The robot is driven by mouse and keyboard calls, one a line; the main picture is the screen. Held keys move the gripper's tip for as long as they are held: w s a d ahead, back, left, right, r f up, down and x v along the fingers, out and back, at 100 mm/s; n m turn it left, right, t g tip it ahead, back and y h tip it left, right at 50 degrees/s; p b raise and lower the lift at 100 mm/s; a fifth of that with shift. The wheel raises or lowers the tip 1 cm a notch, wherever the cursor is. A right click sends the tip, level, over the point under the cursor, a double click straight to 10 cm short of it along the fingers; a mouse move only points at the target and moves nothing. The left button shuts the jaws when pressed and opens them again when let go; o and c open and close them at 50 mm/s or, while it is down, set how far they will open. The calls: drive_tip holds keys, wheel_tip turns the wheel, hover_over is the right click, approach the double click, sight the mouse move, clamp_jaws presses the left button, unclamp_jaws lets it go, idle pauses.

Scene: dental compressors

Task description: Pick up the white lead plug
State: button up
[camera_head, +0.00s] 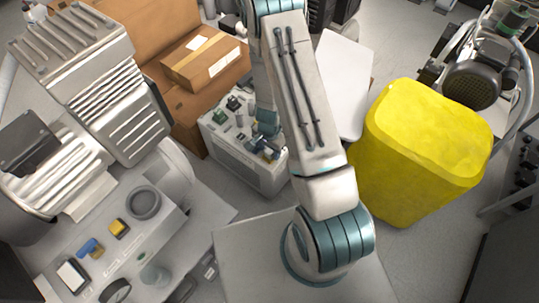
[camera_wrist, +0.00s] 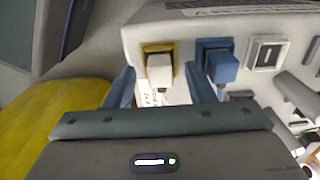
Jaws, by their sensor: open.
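The white lead plug (camera_wrist: 160,71) sits in a yellow-framed socket on a pale panel in the wrist view. A short stretch of lead shows below it. My gripper (camera_wrist: 160,80) is open, with its two blue fingers on either side of the plug. Gaps show between the plug and both fingers. The right finger is close to a blue plug (camera_wrist: 222,66) in a blue-framed socket. In the head view my arm crosses the middle, and I cannot make out the gripper's fingers or the white plug clearly.
A white-framed black socket (camera_wrist: 267,53) is right of the blue plug. A yellow bin (camera_head: 420,150) stands right of my arm. A pale box (camera_head: 240,155) with small parts on top and cartons (camera_head: 205,60) are left of it. A large compressor (camera_head: 95,85) fills the left.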

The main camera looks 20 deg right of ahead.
drive_tip(key=shift+r, duration=0.1)
drive_tip(key=shift+c, duration=0.3)
drive_tip(key=c, duration=1)
drive_tip(key=shift+r, duration=0.1)
